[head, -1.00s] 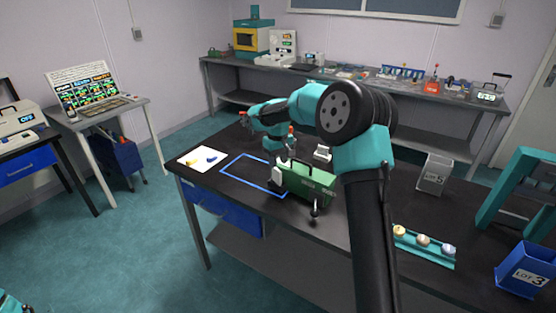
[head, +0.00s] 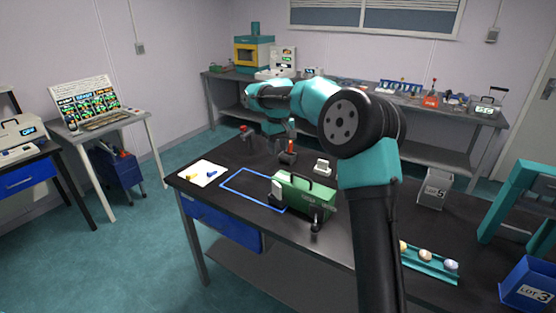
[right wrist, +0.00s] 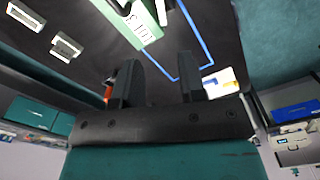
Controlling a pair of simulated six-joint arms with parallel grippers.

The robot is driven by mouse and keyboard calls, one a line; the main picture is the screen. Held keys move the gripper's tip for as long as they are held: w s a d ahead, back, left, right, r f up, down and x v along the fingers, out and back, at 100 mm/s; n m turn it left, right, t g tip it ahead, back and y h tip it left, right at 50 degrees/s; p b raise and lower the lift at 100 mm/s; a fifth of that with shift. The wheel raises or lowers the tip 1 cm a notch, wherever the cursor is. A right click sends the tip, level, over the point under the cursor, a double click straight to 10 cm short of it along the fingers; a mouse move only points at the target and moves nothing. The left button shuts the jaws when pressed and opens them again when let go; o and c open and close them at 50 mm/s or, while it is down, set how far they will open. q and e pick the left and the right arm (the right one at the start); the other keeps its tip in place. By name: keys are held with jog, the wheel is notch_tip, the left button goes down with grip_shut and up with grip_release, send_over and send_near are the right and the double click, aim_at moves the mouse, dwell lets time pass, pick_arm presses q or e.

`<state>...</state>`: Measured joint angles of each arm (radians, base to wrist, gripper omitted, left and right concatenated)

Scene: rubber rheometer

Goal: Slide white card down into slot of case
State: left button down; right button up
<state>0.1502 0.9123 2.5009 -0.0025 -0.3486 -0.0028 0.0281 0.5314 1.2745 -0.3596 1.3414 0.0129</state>
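The green case (head: 308,197) with a dark handle stands on the black table. A white piece (head: 277,190), probably the white card, is upright at the case's left end; I cannot tell whether it sits in the slot. In the right wrist view the case (right wrist: 138,22) is at the top, with a white piece (right wrist: 161,12) at its side. My right gripper (head: 279,143) is behind the case, small and partly unclear in the head view. In the right wrist view its dark fingers (right wrist: 158,80) are apart with nothing between them. My left gripper is out of view.
A blue outline (head: 240,180) is marked left of the case. A white sheet (head: 202,174) with yellow and blue pieces lies further left. A red-topped device (head: 288,153) and a white block (head: 322,166) stand behind the case. A grey bin (head: 433,190) is at right.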

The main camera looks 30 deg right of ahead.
notch_tip(320, 180, up, 2)
jog(key=shift+r, duration=0.1)
dwell(0.7)
jog(key=s+a+f+y, duration=0.2)
jog(key=a+f, duration=0.8)
jog(key=f, duration=0.6)
jog(key=s+a+f+y, duration=0.2)
jog(key=a+f, duration=0.9)
jog(key=f, duration=0.4)
jog(key=s+d+f+m, duration=0.1)
jog(key=s+f, duration=0.7)
jog(key=s, duration=0.5)
jog(key=s+d+f+m, duration=0.1)
jog(key=s+f, duration=0.7)
jog(key=s, duration=0.6)
jog(key=shift+t, duration=0.4)
